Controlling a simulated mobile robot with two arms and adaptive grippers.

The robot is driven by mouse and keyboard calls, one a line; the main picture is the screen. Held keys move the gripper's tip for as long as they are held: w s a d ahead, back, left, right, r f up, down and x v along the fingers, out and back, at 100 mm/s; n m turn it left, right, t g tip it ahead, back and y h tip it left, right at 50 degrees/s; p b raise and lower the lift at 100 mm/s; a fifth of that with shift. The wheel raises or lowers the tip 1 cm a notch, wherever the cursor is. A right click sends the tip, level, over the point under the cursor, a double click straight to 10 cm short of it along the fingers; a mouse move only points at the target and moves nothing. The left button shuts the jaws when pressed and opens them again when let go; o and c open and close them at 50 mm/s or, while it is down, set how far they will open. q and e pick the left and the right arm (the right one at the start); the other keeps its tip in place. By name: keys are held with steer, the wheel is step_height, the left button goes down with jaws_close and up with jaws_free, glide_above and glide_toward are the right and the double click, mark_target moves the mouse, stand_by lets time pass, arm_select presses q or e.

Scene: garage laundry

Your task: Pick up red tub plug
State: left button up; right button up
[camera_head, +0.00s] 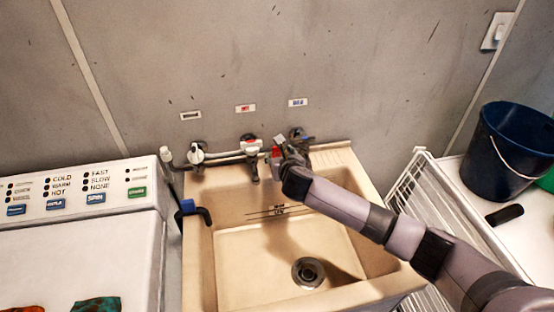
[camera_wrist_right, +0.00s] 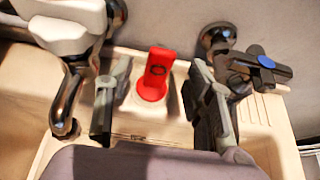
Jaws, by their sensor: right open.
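The red tub plug (camera_wrist_right: 155,75) stands upright on the back ledge of the beige sink (camera_head: 205,240). In the head view a small part of the red plug (camera_head: 276,152) shows beside my right gripper (camera_head: 282,146). In the right wrist view my right gripper (camera_wrist_right: 160,108) is open, with one finger on each side of the plug. Gaps show between the plug and both fingers. The lower end of the plug rests near the ledge. My left gripper is not in view.
A chrome faucet (camera_wrist_right: 72,95) is close left of the gripper, and a blue-marked tap (camera_wrist_right: 262,60) is close right. In the head view, a washing machine (camera_head: 80,250) stands left. A white wire rack (camera_head: 430,200) and a dark blue bucket (camera_head: 512,150) are at right.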

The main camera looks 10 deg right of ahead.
steer(key=shift+x, duration=1.45)
steer(key=shift+c, duration=0.2)
jaws_close()
